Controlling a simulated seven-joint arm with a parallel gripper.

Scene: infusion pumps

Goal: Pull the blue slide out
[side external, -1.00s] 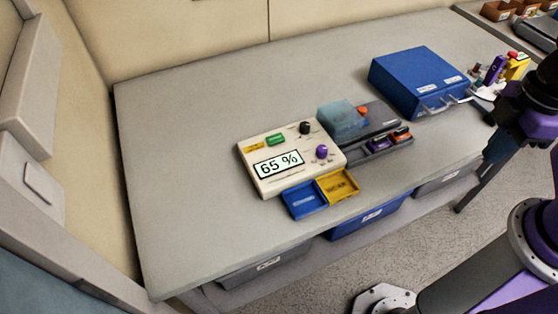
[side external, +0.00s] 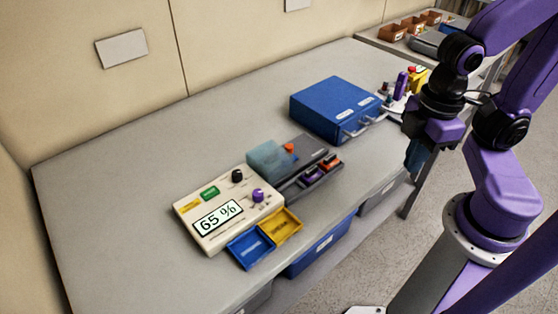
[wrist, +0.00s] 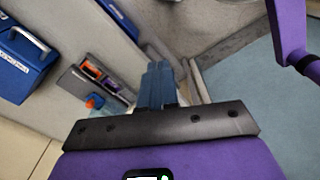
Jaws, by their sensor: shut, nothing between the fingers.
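The blue slide (side external: 250,248) is a shallow tray sticking out from the front of the cream pump (side external: 228,212), which reads 65 %. A yellow slide (side external: 281,229) sticks out beside it on the right. My gripper (side external: 414,158) hangs near the table's front edge, well to the right of the pump and apart from both slides. In the wrist view its blue fingers (wrist: 157,85) are together and empty. I cannot make out the blue slide in the wrist view.
A grey device (side external: 305,168) with a clear blue cover and orange knob stands right of the pump. A blue case (side external: 335,108) with handles stands behind it, between pump and back right. Blue and grey bins sit under the table. The table's left part is clear.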

